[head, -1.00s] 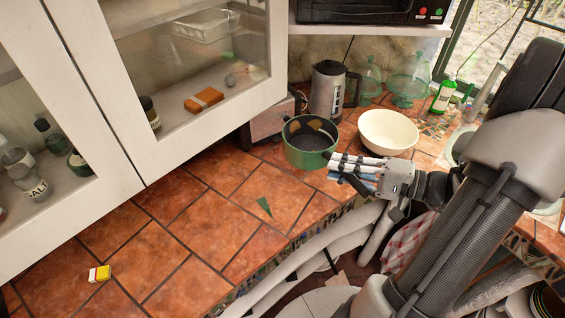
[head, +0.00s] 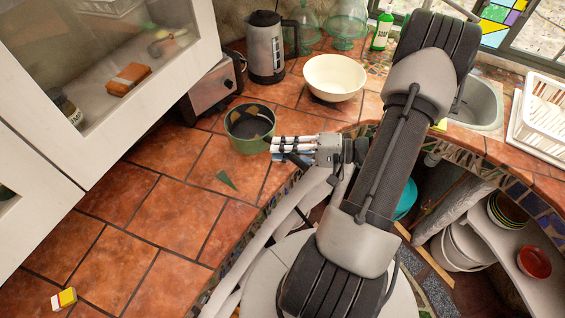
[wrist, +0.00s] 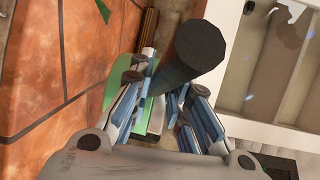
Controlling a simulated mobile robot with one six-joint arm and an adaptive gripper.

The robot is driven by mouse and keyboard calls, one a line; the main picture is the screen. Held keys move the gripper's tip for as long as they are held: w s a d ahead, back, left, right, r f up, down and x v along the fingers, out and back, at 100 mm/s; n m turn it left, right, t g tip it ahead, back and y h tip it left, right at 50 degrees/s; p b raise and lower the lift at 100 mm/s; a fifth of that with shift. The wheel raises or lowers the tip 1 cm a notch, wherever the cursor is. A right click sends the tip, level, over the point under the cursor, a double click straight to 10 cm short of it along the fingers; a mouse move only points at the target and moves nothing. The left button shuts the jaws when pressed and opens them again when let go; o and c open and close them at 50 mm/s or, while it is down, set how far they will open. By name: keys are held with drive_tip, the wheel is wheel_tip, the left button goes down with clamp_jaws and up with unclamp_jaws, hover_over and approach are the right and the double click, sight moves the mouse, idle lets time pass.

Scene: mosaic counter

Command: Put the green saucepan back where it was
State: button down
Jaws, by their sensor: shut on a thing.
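The green saucepan (head: 250,136) is upright at the tiled counter, left of and nearer than the cream bowl. Its inside is dark with some tan patches. I cannot tell whether its base touches the tiles. My gripper (head: 278,147) is at its right side, shut on its handle. In the wrist view the dark round handle end (wrist: 199,44) sticks up between the fingers of my gripper (wrist: 163,92). Green parts of the pan (wrist: 88,98) show behind the left fingers; most of the pan is hidden there.
A cream bowl (head: 335,78), a kettle (head: 264,50) and a toaster (head: 213,90) stand behind the pan. A green triangular piece (head: 226,180) lies in front of it. A yellow-white box (head: 64,299) lies front left. The tiles between (head: 150,225) are clear.

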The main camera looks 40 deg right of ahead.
drive_tip(key=shift+f+b, duration=0.6)
drive_tip(key=shift+f, duration=2.1)
drive_tip(key=shift+f, duration=0.2)
drive_tip(key=c, duration=1.5)
unclamp_jaws()
drive_tip(key=shift+r, duration=0.1)
drive_tip(key=shift+s+d+r, duration=0.1)
drive_tip(key=shift+s+d, duration=0.05)
drive_tip(key=p+v, duration=0.1)
drive_tip(key=v, duration=1)
drive_tip(key=shift+s+d, duration=0.15)
drive_tip(key=shift+s, duration=0.1)
